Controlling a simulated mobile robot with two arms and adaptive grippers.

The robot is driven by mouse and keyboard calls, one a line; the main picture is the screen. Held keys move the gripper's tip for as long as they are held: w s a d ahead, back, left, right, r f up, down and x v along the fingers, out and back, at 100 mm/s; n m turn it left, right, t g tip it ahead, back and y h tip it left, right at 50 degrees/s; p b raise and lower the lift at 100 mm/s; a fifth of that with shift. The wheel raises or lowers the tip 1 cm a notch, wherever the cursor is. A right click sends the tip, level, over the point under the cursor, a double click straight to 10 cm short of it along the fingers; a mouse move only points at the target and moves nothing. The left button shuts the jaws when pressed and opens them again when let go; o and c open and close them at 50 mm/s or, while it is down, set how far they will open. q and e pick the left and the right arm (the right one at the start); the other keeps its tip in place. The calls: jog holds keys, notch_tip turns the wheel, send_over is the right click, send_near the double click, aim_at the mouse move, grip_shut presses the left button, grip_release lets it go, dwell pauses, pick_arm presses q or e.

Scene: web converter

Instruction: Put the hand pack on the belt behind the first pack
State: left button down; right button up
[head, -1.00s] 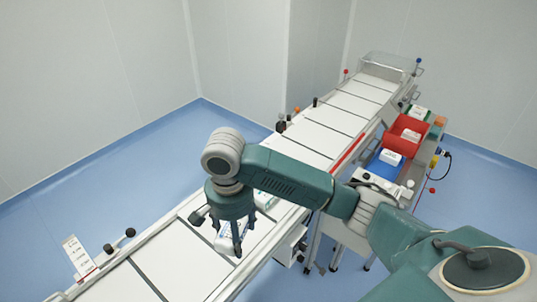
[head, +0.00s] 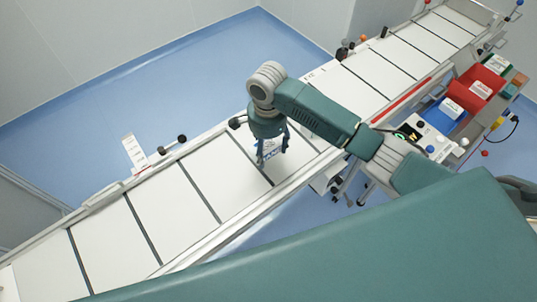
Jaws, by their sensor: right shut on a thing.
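The white belt (head: 168,205) with dark cross lines runs diagonally from lower left to upper right. My right gripper (head: 268,158) points down over the middle of the belt. It is shut on a white pack with blue print (head: 272,146), the hand pack, low at the belt surface. I cannot tell whether the pack touches the belt. My right arm crosses the belt just right of the gripper and hides part of it; the first pack cannot be made out clearly there. My left gripper is not in view.
A red bin (head: 487,74) and a blue bin (head: 437,119), with white packs, stand beside the belt at right. Metal side rails edge the belt. A white label plate (head: 135,153) stands by its far rail. The belt's lower-left stretch is clear.

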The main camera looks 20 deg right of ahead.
aim_at(268, 164)
jog(key=shift+f, duration=0.7)
notch_tip(268, 164, down, 4)
jog(key=shift+a+r+p, duration=0.1)
jog(key=shift+r+p, duration=0.15)
jog(key=shift+p, duration=0.2)
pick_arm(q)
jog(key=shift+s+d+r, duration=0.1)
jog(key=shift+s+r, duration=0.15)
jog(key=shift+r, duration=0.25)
pick_arm(e)
jog(key=shift+f, duration=0.3)
jog(key=shift+f, duration=0.1)
jog(key=o, duration=1.3)
jog(key=shift+c, duration=0.2)
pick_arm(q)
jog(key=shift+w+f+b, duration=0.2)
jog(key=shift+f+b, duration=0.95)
pick_arm(e)
notch_tip(268, 164, up, 12)
jog(key=shift+r, duration=0.15)
